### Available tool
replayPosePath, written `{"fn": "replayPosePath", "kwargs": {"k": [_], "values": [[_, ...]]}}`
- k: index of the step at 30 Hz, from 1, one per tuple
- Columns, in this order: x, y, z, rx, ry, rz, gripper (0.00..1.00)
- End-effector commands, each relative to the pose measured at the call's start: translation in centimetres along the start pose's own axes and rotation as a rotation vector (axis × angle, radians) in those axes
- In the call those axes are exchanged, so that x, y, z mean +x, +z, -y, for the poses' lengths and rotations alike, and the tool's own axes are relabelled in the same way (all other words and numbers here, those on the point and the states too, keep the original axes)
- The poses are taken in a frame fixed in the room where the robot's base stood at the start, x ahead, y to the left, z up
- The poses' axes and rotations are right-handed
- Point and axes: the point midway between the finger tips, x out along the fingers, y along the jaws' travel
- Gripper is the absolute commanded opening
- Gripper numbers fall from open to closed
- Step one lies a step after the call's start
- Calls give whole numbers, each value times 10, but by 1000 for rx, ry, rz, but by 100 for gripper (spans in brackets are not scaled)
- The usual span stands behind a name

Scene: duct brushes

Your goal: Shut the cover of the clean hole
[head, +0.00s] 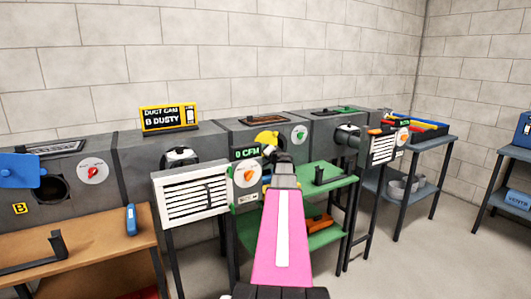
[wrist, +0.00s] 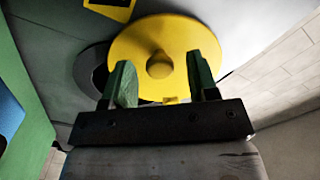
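The yellow round cover (head: 267,137) is on the grey duct behind my gripper. In the wrist view the cover (wrist: 190,42) is a disc with a central knob (wrist: 160,65). A dark round rim (wrist: 90,68) shows at its left, so the cover sits off to one side of the hole and overlaps part of it. My gripper (wrist: 161,82) is open, its two green fingers apart, with the knob in view between and beyond the fingertips; whether they touch it I cannot tell. In the head view my gripper (head: 272,155) is in front of the duct, partly hiding the cover.
A sign (head: 170,118) reads "DUCT CAM B DUSTY". At left, a blue cover (head: 20,170) hangs beside an open hole (head: 50,188) near a B label. A white louvred panel (head: 190,198) and a green shelf (head: 325,178) stand close to my arm.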

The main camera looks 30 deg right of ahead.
Motion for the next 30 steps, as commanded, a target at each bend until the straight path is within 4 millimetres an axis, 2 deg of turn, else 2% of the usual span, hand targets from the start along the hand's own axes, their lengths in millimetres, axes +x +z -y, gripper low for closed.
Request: {"fn": "replayPosePath", "kwargs": {"k": [5, 11, 24, 30], "values": [[-2, 0, 0, 0, 0, 0, 54], [-18, 1, 0, 0, 1, -1, 54], [-95, 1, 1, 0, 1, -1, 54], [-109, 1, 0, 0, 0, 0, 54]]}}
